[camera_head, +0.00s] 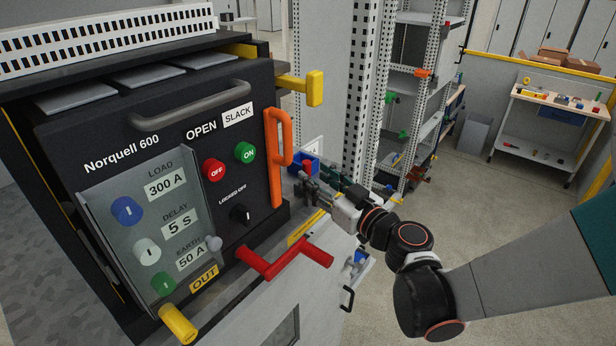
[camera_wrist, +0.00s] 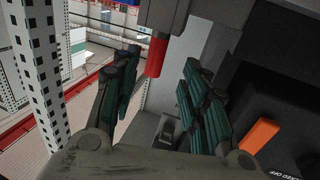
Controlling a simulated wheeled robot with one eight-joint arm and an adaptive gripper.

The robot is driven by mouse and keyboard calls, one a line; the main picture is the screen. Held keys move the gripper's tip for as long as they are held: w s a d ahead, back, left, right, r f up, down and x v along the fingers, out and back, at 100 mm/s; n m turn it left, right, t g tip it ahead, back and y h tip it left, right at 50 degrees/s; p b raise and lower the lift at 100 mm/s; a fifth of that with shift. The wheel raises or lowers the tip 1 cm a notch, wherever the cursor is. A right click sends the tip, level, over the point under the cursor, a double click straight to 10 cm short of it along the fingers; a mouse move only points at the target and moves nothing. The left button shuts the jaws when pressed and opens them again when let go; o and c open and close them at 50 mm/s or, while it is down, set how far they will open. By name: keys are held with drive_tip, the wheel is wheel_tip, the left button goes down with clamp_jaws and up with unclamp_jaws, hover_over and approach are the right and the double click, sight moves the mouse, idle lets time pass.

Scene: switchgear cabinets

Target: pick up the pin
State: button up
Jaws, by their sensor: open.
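A short red cylinder, which looks like the pin (camera_wrist: 156,56), shows in the wrist view at the upper middle, against a grey part. My gripper (camera_wrist: 161,75) is open, with one dark green padded finger on each side of the pin in the picture. I see no contact between fingers and pin. In the head view my gripper (camera_head: 318,182) is to the right of the cabinet's orange handle. A small red piece (camera_head: 308,167), probably the same pin, shows just beyond the fingertips beside a blue bin (camera_head: 299,160); its lower end is hidden.
The black Norquell 600 unit (camera_head: 100,140) fills the left, with an orange handle (camera_head: 276,150), a red crank (camera_head: 285,262) and a yellow lever (camera_head: 314,88) sticking out. A perforated rack post (camera_head: 362,90) stands behind my gripper. Open floor lies at the right.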

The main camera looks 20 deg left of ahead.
sight(310, 172)
drive_tip(key=shift+w+d+p+x, duration=0.15)
drive_tip(key=shift+p+x, duration=0.2)
drive_tip(key=shift+x, duration=1)
drive_tip(key=shift+w+d+p+x, duration=0.15)
drive_tip(key=shift+p+x, duration=0.2)
drive_tip(key=shift+x, duration=1)
drive_tip(key=shift+f, duration=0.15)
clamp_jaws()
